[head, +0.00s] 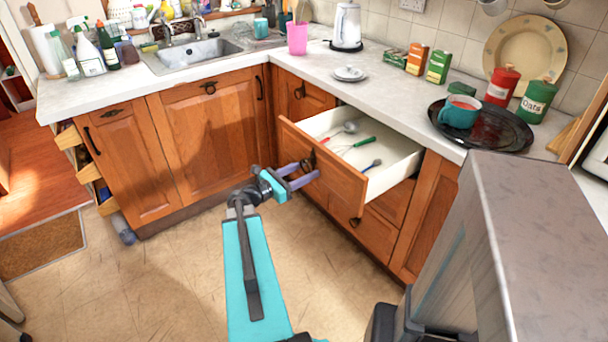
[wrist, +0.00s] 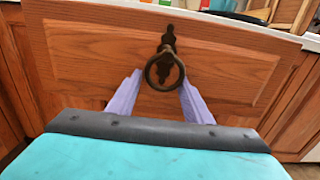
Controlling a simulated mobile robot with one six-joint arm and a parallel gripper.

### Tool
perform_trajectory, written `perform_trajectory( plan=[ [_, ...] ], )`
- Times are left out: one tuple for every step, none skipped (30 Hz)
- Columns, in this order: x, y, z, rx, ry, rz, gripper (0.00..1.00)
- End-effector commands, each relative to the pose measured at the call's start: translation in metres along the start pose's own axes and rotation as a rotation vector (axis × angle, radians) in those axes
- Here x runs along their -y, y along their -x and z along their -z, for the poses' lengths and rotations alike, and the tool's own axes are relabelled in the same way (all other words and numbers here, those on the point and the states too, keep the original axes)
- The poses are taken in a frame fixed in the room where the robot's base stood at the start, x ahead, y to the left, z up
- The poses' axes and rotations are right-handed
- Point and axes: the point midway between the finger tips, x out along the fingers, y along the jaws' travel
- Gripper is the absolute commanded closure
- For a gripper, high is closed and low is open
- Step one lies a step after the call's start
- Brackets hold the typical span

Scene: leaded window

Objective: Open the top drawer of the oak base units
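The top drawer (head: 325,170) of the oak base units (head: 400,220) stands pulled well out, its white inside showing in the head view. Its wooden front also fills much of the wrist view (wrist: 90,60). A dark ring pull (wrist: 165,72) hangs from a plate on that front. My gripper (head: 312,168) is at the drawer front, by the pull. In the wrist view its two purple fingers (wrist: 160,80) are apart, one either side of the ring. I see no clear grip on the ring; whether a finger touches it I cannot tell.
Several utensils (head: 350,127) lie in the drawer. A lower drawer (head: 360,225) below is shut. The worktop above holds a black tray (head: 485,135) with a teal mug (head: 459,111). A grey-topped block (head: 530,200) stands at the right. The floor (head: 150,290) in front is clear.

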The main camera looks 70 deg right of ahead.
Motion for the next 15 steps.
perform_trajectory(
  plan=[
    [0.0006,-0.0003,0.0000,0.000,0.000,0.002,0.54],
    [0.0009,-0.0004,0.0000,0.000,0.000,0.002,0.54],
    [0.0011,-0.0005,0.0000,0.000,0.000,0.003,0.54],
    [0.0013,-0.0005,0.0000,0.000,0.000,0.003,0.54],
    [0.0014,-0.0006,0.0000,0.000,0.000,0.004,0.54],
    [0.0016,-0.0006,0.0001,0.000,0.000,0.004,0.54],
    [0.0017,-0.0006,0.0001,0.000,0.000,0.004,0.54],
    [0.0017,-0.0004,0.0001,0.000,0.000,0.004,0.54],
    [0.0019,0.0001,0.0001,0.000,0.000,0.004,0.54],
    [0.0019,0.0006,0.0001,0.000,0.000,0.004,0.54],
    [0.0019,0.0015,0.0001,0.000,0.000,0.004,0.54],
    [0.0019,0.0029,0.0002,0.000,0.001,0.004,0.54],
    [0.0019,0.0043,0.0002,0.000,0.001,0.004,0.54],
    [0.0018,0.0060,0.0003,0.000,0.001,0.004,0.54],
    [0.0016,0.0088,0.0003,0.000,0.001,0.003,0.54]
  ],
)
